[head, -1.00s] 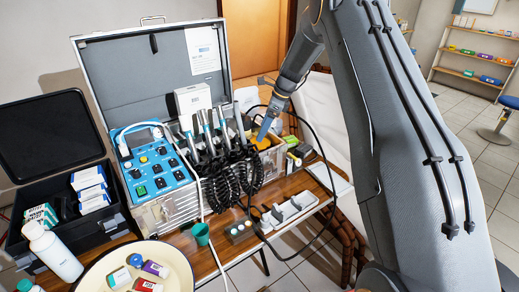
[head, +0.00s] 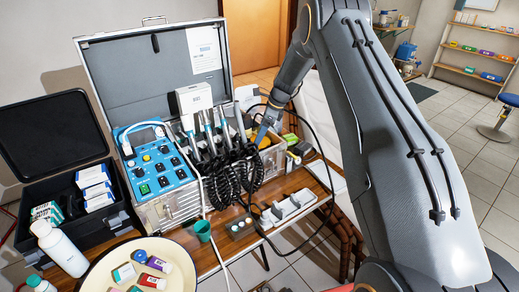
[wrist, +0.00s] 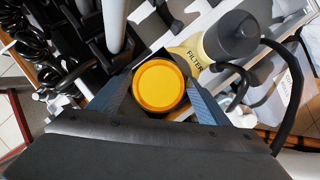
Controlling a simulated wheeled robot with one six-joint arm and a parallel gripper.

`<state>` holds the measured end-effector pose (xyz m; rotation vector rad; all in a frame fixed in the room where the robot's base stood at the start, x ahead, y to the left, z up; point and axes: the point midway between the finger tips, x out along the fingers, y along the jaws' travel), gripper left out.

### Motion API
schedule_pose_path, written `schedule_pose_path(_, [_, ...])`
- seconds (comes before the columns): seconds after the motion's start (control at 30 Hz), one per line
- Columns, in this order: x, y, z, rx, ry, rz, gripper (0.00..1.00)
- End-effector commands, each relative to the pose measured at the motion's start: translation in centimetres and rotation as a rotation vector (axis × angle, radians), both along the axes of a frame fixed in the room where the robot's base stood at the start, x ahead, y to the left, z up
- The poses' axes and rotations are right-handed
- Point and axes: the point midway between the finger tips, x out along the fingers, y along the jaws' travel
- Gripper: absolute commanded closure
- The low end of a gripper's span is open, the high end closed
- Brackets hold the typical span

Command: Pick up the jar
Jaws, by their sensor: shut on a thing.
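The jar (wrist: 160,86) shows its round orange lid from above in the wrist view. My gripper (wrist: 163,92) is shut on it, with one blue-grey finger on each side of the lid. In the head view my gripper (head: 260,135) reaches down at the right end of the open silver case, and a small orange patch of the jar (head: 265,143) shows beside the fingers. The jar's body is hidden under the lid and behind the fingers, so I cannot tell whether its base touches anything.
A grey cylinder and a yellow filter (wrist: 190,58) lie close beside the jar. Handpieces with coiled black cords (head: 228,170) crowd the left side. A black cable (head: 322,165) loops around the right. A white holder (head: 290,206) stands on the wooden table in front.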

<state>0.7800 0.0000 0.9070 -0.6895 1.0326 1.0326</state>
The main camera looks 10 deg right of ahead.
Motion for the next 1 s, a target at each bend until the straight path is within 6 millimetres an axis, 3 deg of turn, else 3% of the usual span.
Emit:
schedule_pose_path(0.07, [0.0, 0.0, 0.0, 0.0, 0.0, 0.0, 0.92])
schedule_pose_path(0.47, [0.2, 0.0, 1.4, 0.0, -0.006, 0.0, 0.92])
schedule_pose_path(0.67, [0.3, 0.0, 5.1, -0.001, -0.008, 0.001, 0.92])
schedule_pose_path(1.0, [0.2, 0.0, 13.2, -0.001, -0.007, 0.0, 0.92])
